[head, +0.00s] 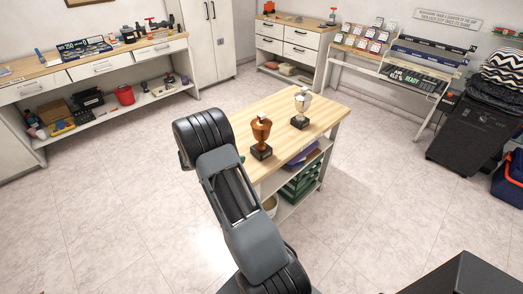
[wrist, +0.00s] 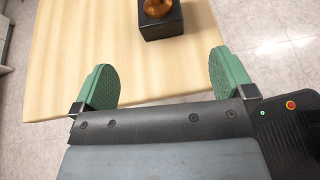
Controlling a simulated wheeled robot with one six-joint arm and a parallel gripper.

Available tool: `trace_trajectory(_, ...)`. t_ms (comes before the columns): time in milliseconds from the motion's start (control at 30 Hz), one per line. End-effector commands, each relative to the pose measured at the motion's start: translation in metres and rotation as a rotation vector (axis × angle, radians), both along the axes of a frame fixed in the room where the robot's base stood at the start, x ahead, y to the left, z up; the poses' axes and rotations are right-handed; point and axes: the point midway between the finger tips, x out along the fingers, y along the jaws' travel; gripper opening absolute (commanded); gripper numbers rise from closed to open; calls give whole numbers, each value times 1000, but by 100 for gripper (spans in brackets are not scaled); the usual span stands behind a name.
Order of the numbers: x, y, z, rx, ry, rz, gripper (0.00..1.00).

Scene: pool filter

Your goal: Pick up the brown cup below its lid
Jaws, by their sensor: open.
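The brown cup (head: 261,130) is a trophy-like cup with a lid, upright on a black square base on the wooden table (head: 285,107). In the wrist view only the lower brown part of the cup (wrist: 157,8) and its black base (wrist: 161,25) show at the top edge; the rest is cut off. My gripper (wrist: 165,78) is open and empty, with green pads wide apart. It is over the table's near edge, short of the cup, which lies ahead between the pads' lines. In the head view my arm hides most of the gripper.
A silver cup (head: 302,102) on a black base stands behind and right of the brown cup. The table's lower shelf holds green boxes (head: 300,181) and other items. Benches and cabinets line the walls. The floor around the table is clear.

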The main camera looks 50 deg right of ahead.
Motion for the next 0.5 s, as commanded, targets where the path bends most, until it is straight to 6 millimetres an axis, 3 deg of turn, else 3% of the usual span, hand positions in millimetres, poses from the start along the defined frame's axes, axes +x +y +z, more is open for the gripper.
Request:
trace_trajectory(300, -6, -52, -25, -11, 24, 9, 100)
trace_trajectory(500, -9, -73, -35, -11, 22, 11, 100)
